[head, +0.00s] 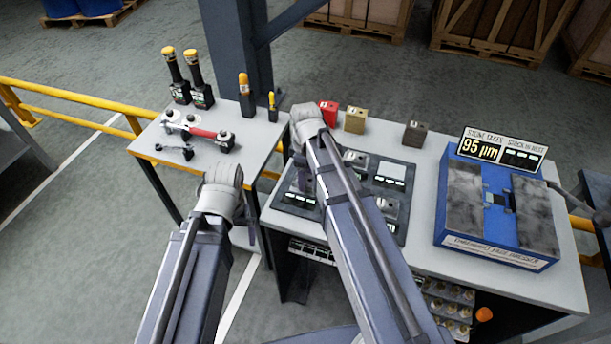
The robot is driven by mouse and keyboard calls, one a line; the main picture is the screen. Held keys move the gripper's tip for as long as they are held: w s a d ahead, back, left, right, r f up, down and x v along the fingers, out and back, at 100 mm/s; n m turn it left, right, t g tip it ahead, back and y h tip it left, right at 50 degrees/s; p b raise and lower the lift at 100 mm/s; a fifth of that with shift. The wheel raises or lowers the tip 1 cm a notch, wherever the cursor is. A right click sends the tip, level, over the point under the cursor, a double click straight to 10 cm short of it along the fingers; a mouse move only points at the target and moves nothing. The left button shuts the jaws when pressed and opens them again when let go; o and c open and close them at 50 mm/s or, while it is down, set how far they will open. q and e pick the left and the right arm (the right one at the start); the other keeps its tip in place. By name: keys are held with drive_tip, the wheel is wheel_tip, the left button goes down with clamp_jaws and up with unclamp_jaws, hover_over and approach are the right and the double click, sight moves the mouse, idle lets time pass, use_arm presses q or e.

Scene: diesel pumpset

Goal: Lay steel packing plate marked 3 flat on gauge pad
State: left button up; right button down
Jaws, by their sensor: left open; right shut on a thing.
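My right arm reaches over the dark mat (402,232) on the bench. Its gripper (303,180) points down at the mat's left part, largely hidden by my own wrist. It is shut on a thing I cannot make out. My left gripper (250,232) is open beside the bench's left edge, mostly hidden behind its wrist. Small grey steel plates lie on the mat, one at the back (355,159) and one at the right (387,206). A pale square pad (391,172) is at the mat's back right. I cannot read a 3 on any plate or tell which spot is the gauge pad.
A blue dresser box (497,213) with a sign reading 95 µm stands at the bench's right. Red (328,113), brass (355,120) and dark (415,134) blocks line the back edge. A side table (225,133) at the left holds tools. A yellow rail (70,97) runs behind.

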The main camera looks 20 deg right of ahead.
drive_tip(key=shift+f+b, duration=0.75)
drive_tip(key=shift+f, duration=0.05)
drive_tip(key=shift+c, duration=0.2)
unclamp_jaws()
drive_tip(key=shift+r, duration=0.1)
drive_tip(key=shift+r, duration=0.1)
wheel_tip(320, 180, up, 8)
drive_tip(key=p, duration=0.8)
drive_tip(key=shift+f, duration=0.2)
wheel_tip(320, 180, up, 6)
drive_tip(key=p, duration=0.6)
